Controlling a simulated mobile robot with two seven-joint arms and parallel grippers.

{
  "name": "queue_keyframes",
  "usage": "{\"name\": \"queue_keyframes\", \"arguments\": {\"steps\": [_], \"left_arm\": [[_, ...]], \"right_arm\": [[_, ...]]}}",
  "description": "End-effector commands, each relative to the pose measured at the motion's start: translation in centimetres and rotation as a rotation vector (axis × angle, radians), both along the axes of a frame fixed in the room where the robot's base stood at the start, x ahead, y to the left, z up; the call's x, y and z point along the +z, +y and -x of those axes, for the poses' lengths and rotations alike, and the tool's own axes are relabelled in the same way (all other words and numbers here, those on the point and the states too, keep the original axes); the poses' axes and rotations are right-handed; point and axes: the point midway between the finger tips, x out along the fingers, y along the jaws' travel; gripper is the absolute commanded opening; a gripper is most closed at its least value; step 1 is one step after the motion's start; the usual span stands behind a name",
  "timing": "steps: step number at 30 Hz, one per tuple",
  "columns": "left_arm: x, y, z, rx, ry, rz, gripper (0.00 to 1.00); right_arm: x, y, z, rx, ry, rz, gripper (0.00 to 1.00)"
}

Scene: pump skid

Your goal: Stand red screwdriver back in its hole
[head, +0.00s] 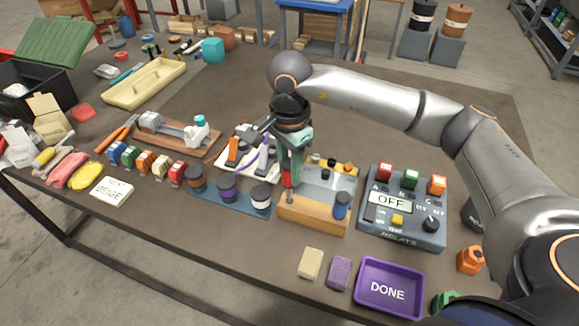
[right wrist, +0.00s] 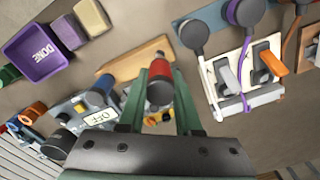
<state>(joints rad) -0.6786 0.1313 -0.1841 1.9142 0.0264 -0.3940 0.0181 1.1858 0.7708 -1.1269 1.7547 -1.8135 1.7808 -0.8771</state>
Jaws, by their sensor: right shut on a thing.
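The red screwdriver (head: 288,178) is roughly upright between the green fingers of my right gripper (head: 291,160), over the left part of the wooden rack (head: 312,217). My right gripper is shut on its red handle, which also shows in the right wrist view (right wrist: 159,76). The shaft appears to reach down to the rack's top; I cannot tell whether its tip is in a hole. A blue-handled screwdriver (head: 341,205) stands in the right end of the rack and shows in the right wrist view (right wrist: 103,82). My left gripper is not in view.
A relay box (head: 403,240) reading OFF stands close right of the rack. A blue mat (head: 243,207) with round dark-capped pieces lies close left. The purple DONE tray (head: 389,313) and two small blocks are in front. A clamp on a board (head: 177,135) stands further left.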

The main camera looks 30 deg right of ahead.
Motion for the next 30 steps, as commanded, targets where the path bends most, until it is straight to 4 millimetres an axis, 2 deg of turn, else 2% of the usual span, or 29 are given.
{"name": "queue_keyframes", "arguments": {"steps": [30], "left_arm": [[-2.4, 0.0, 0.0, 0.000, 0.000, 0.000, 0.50]], "right_arm": [[-2.7, 0.0, 0.0, 0.000, 0.000, 0.000, 0.00]]}}
